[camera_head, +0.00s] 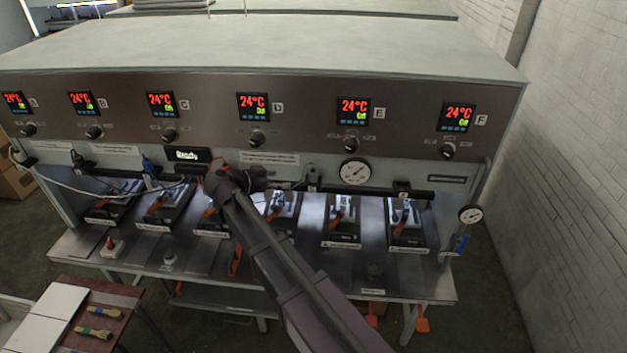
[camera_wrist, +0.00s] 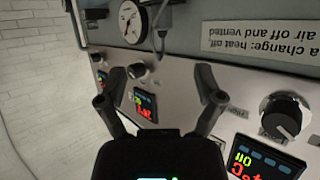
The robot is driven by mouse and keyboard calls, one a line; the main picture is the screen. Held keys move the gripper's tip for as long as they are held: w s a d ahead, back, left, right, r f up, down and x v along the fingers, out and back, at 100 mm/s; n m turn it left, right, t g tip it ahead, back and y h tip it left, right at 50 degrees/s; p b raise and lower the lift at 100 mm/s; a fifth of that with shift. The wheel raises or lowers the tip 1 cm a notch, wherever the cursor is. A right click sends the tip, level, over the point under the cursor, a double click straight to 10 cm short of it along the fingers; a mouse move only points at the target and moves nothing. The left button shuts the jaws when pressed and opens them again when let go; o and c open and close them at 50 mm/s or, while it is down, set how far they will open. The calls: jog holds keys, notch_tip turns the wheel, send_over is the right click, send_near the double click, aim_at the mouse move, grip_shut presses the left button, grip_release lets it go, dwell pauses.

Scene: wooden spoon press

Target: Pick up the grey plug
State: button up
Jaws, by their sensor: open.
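A small grey plug (camera_head: 312,178) with a thin cable sits on the dark rail along the front of the press, just left of the large round gauge. In the wrist view, which is turned over, a grey plug with a cable (camera_wrist: 158,20) shows at the top beside the gauge. My gripper (camera_wrist: 160,88) is open, with nothing between its fingers, and is apart from the plug. In the head view my gripper (camera_head: 252,181) is in front of the rail, left of the plug; its fingers are hard to make out there.
The large gauge (camera_head: 355,171) is right of the plug. A blue plug (camera_head: 149,166) and a dark plug (camera_head: 77,158) sit farther left along the rail. Control knobs (camera_head: 257,140) stick out above. Press stations with orange handles (camera_head: 342,214) stand below on the metal bench (camera_head: 200,255).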

aim_at(309, 175)
jog(key=b+x, duration=0.3)
jog(key=x, duration=0.4)
jog(key=shift+w+d+f, duration=0.15)
jog(key=shift+w+f, duration=0.1)
jog(key=shift+w+d+f, duration=0.1)
jog(key=shift+w+d, duration=0.2)
jog(key=shift+d, duration=0.05)
jog(key=shift+b+x, duration=1.1)
jog(key=shift+x, duration=1.45)
jog(key=shift+w+a, duration=0.1)
grip_shut()
